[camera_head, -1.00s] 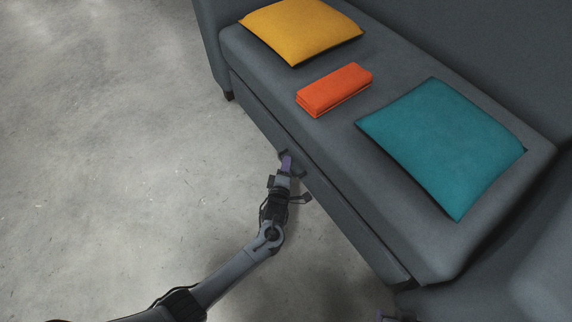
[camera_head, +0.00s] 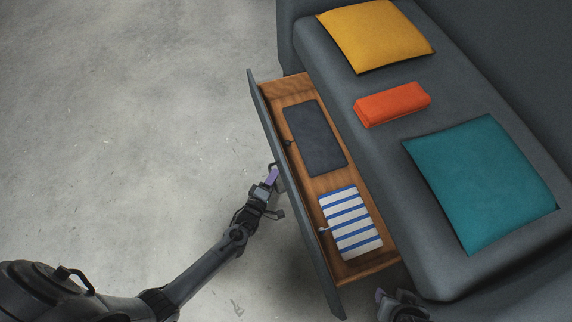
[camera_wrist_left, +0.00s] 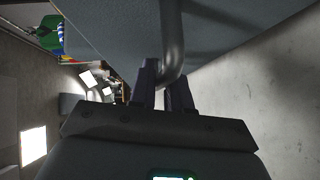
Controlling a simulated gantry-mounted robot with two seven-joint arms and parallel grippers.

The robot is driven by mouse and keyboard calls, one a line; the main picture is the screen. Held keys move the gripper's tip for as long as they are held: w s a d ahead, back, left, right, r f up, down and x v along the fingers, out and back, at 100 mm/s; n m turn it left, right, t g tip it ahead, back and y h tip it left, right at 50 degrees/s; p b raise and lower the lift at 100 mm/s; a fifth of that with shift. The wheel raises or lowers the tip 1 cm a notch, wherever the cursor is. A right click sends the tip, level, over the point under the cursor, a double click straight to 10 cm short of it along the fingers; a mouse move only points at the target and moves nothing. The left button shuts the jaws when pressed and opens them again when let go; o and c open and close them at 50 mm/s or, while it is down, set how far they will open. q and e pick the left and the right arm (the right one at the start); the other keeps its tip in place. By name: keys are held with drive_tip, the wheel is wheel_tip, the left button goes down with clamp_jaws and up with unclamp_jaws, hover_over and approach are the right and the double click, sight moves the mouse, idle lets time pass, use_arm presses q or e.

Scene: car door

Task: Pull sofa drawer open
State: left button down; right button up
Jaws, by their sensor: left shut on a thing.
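The sofa drawer (camera_head: 294,205) stands pulled out from under the grey sofa's seat, its wooden inside open to view. A dark folded item (camera_head: 314,137) and a blue-and-white striped item (camera_head: 351,222) lie in it. My left gripper (camera_head: 271,178) is at the outer side of the drawer front, shut on the handle. The left wrist view shows the curved dark handle bar (camera_wrist_left: 172,40) passing between the left fingers (camera_wrist_left: 163,92). My right gripper (camera_head: 383,299) shows only in part at the bottom, near the sofa's lower edge; its jaws are not clear.
The sofa seat carries a yellow cushion (camera_head: 375,36), an orange box-shaped item (camera_head: 392,104) and a teal cushion (camera_head: 481,183). Bare concrete floor (camera_head: 130,120) lies open to the left of the drawer.

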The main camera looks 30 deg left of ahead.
use_arm(q)
drive_tip(key=s+a+p, duration=0.2)
drive_tip(key=s+a, duration=0.2)
drive_tip(key=s, duration=0.1)
drive_tip(key=shift+a, duration=0.35)
drive_tip(key=c, duration=1.2)
unclamp_jaws()
drive_tip(key=shift+s, duration=0.2)
drive_tip(key=s+r+p, duration=0.1)
drive_tip(key=s+p, duration=0.2)
drive_tip(key=s, duration=0.7)
drive_tip(key=shift+s+d+r+p, duration=0.2)
drive_tip(key=shift+s+r+p, duration=0.05)
drive_tip(key=shift+p, duration=0.15)
